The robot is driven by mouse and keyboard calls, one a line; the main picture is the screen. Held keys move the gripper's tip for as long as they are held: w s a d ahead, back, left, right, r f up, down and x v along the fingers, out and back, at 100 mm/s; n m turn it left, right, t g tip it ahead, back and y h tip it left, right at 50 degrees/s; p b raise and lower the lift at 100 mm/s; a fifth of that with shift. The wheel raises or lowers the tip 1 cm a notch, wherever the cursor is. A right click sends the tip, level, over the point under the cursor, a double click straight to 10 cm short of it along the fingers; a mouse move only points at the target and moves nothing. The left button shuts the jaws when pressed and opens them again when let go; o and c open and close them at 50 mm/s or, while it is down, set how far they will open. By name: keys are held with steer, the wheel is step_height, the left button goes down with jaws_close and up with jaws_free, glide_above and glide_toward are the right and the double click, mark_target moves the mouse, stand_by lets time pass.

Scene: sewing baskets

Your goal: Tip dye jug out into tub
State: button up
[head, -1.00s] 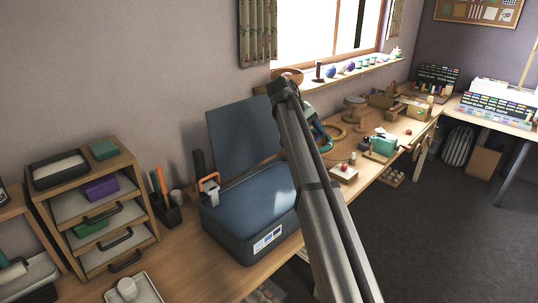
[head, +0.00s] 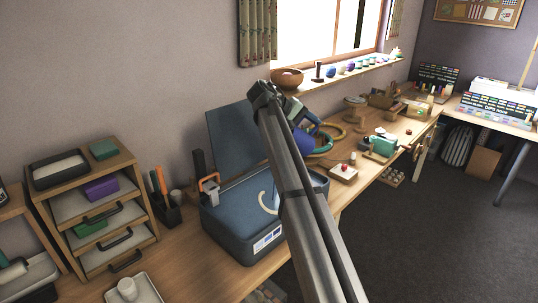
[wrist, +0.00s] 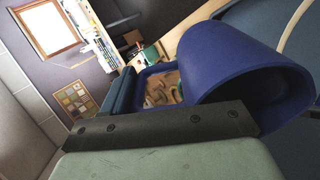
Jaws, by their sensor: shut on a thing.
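The dye jug appears to be the deep blue open cylinder (wrist: 235,55) in the wrist view. Its mouth is turned sideways and the jug is strongly tilted; no dye shows inside. My gripper (wrist: 160,128) is shut on it; the actual contact is partly hidden. In the head view the jug (head: 302,142) shows just right of my arm, above the bench. I cannot tell whether this is the tub.
A blue-grey open case (head: 226,232) stands below and left of the jug, with a curved cream thing (head: 265,204) showing in it. A drawer unit (head: 125,205) stands left.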

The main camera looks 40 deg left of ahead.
steer(key=shift+s+a+r+t+h, duration=0.15)
steer(key=shift+s+r+t+h, duration=0.15)
steer(key=shift+r+t, duration=0.3)
steer(key=shift+s+a+r+t+h, duration=0.15)
steer(key=shift+s+r+t+h, duration=0.15)
steer(key=shift+r+t, duration=0.25)
steer(key=shift+s+a+r+t, duration=0.1)
steer(key=shift+s+r+t, duration=0.15)
steer(key=shift+t, duration=0.1)
steer(key=shift+s+a+r+t+h, duration=0.15)
steer(key=shift+r+t+h, duration=0.05)
steer(key=shift+t+h, duration=0.1)
steer(key=shift+s+a+r+t+h, duration=0.15)
steer(key=shift+s+a+r+t, duration=0.15)
steer(key=shift+s, duration=0.3)
steer(key=shift+s+a+r+t+h, duration=0.2)
steer(key=shift+s+a+t, duration=0.15)
steer(key=shift+s, duration=0.35)
steer(key=shift+s+a+r+t+h, duration=0.15)
steer(key=shift+s+r+t+h, duration=0.15)
steer(key=shift+t, duration=0.25)
steer(key=shift+s+a+r, duration=0.1)
steer(key=shift+s, duration=0.1)
steer(key=shift+s+a+r+t+h, duration=0.25)
steer(key=shift+s+t, duration=0.15)
steer(key=shift+t, duration=0.2)
